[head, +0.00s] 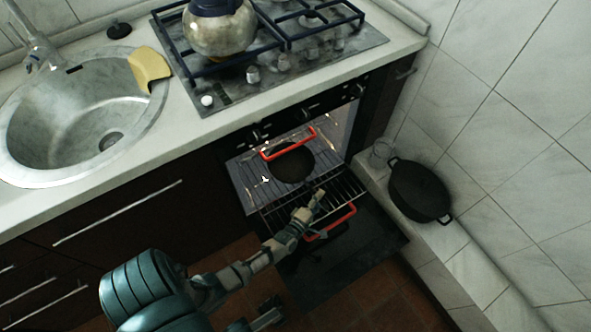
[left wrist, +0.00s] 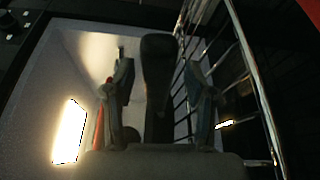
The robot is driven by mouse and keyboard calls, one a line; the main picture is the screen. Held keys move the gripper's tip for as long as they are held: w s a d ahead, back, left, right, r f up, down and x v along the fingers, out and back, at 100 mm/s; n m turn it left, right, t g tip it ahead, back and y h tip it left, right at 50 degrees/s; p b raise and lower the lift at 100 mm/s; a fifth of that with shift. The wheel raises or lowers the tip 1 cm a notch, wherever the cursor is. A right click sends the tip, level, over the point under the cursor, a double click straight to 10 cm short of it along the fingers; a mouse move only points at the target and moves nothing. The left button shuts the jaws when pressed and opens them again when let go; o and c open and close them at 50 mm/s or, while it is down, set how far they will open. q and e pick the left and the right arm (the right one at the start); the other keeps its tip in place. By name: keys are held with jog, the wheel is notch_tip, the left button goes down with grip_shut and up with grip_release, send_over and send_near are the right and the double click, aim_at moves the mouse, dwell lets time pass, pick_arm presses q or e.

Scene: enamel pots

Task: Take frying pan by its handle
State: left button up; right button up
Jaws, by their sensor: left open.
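The frying pan (head: 292,163) is dark and round and sits on the wire rack inside the open oven. My left gripper (head: 318,196) reaches in over the pulled-out rack, just in front of the pan. In the left wrist view, its two fingers (left wrist: 158,68) are apart, one on each side of a dark upright handle (left wrist: 157,75). The handle looks like the pan's. There seems to be a gap between the handle and each finger. The pan's handle is hard to make out in the head view. My right gripper does not show clearly.
A red bar (head: 288,143) crosses above the pan, and another red bar (head: 331,222) is near the rack's front. The oven door (head: 340,255) hangs open. A black pot (head: 420,190) stands on the tiled ledge. A kettle (head: 219,27) is on the stove.

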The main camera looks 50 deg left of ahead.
pick_arm(q)
jog(key=c, duration=1)
jog(key=shift+d+r, duration=0.1)
jog(key=shift+d, duration=0.1)
grip_shut()
jog(key=shift+r, duration=0.1)
